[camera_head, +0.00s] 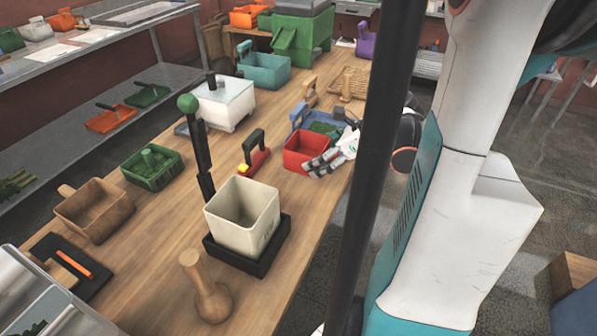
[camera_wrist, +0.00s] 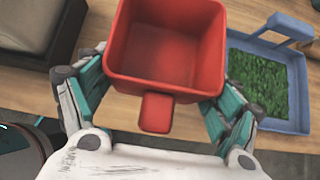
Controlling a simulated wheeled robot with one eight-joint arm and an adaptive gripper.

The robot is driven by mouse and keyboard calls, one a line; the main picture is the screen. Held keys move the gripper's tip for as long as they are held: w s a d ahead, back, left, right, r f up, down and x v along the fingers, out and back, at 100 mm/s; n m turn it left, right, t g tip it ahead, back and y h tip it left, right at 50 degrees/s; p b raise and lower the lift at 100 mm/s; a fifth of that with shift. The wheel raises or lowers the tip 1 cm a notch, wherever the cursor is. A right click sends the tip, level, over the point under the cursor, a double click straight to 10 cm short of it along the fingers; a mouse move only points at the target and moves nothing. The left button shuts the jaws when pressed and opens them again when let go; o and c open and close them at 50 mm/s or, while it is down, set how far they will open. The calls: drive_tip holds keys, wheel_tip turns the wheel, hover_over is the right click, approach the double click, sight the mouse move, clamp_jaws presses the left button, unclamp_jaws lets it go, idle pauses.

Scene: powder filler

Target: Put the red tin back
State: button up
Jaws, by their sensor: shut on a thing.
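The red tin (camera_head: 306,146) is an open, empty square box near the right edge of the wooden table in the head view. My gripper (camera_head: 322,163) is shut on it from the table's edge side. In the wrist view the tin (camera_wrist: 165,45) fills the top middle, upright, with its short red handle towards my palm. The teal fingers of my gripper (camera_wrist: 158,95) lie on both sides of the tin. Whether its base touches the table cannot be told.
A blue tray (camera_head: 298,113) with green bits stands close behind the tin; it also shows in the wrist view (camera_wrist: 297,128). A black-handled red tool (camera_head: 254,160) lies left of the tin. A cream bin (camera_head: 245,222) on a black base stands nearer. Bare wood (camera_head: 320,205) lies between.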

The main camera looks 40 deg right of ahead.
wheel_tip(320, 180, down, 9)
drive_tip(key=b, duration=0.3)
drive_tip(key=shift+f, duration=0.15)
drive_tip(key=o, duration=1)
drive_tip(key=shift+o, duration=0.2)
drive_tip(key=shift+r, duration=0.2)
drive_tip(key=p+v, duration=0.4)
drive_tip(key=v, duration=0.8)
